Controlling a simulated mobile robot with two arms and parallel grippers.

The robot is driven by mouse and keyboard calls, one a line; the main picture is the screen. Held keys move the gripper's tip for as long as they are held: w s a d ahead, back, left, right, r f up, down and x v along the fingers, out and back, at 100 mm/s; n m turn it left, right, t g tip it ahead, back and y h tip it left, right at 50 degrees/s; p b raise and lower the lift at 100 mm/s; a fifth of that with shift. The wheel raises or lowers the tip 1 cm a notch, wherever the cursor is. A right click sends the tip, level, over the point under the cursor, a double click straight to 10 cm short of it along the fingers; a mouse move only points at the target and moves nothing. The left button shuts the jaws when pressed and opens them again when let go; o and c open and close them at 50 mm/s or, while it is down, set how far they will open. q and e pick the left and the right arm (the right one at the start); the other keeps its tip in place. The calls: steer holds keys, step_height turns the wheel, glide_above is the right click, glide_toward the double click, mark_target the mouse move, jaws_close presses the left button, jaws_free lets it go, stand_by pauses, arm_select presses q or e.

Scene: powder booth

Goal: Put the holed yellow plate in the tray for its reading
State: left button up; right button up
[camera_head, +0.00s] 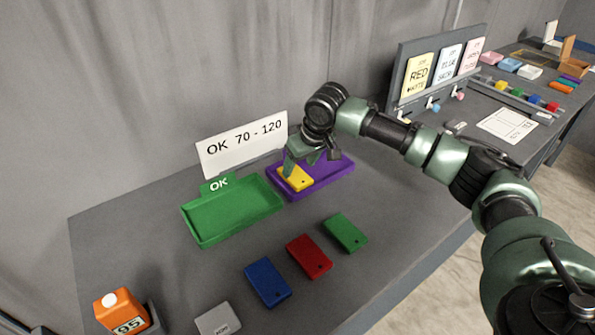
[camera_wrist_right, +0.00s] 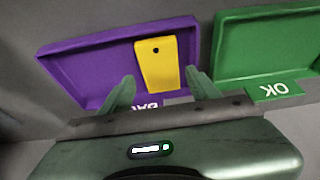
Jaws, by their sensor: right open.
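The holed yellow plate (camera_head: 297,178) lies inside the purple tray (camera_head: 338,176), at its left side in the head view. In the right wrist view the yellow plate (camera_wrist_right: 157,64) rests on the floor of the purple tray (camera_wrist_right: 85,62), its hole near the far end. My right gripper (camera_wrist_right: 160,92) is open, its fingers on either side of the plate's near end and apart from it. The green tray (camera_head: 235,214) with an "OK" tab stands left of the purple one and is empty. A sign (camera_head: 243,144) behind reads "OK 70 - 120". An orange gauge (camera_head: 122,312) shows 95. My left gripper is not in view.
Blue (camera_head: 267,282), red (camera_head: 309,257) and green (camera_head: 345,232) holed plates lie in a row in front of the trays. A grey block (camera_head: 219,320) lies near the front edge. A rack of cards (camera_head: 436,70) stands on the right.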

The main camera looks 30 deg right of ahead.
steer(key=v, duration=0.8)
steer(key=shift+s+b, duration=0.15)
steer(key=shift+b, duration=0.15)
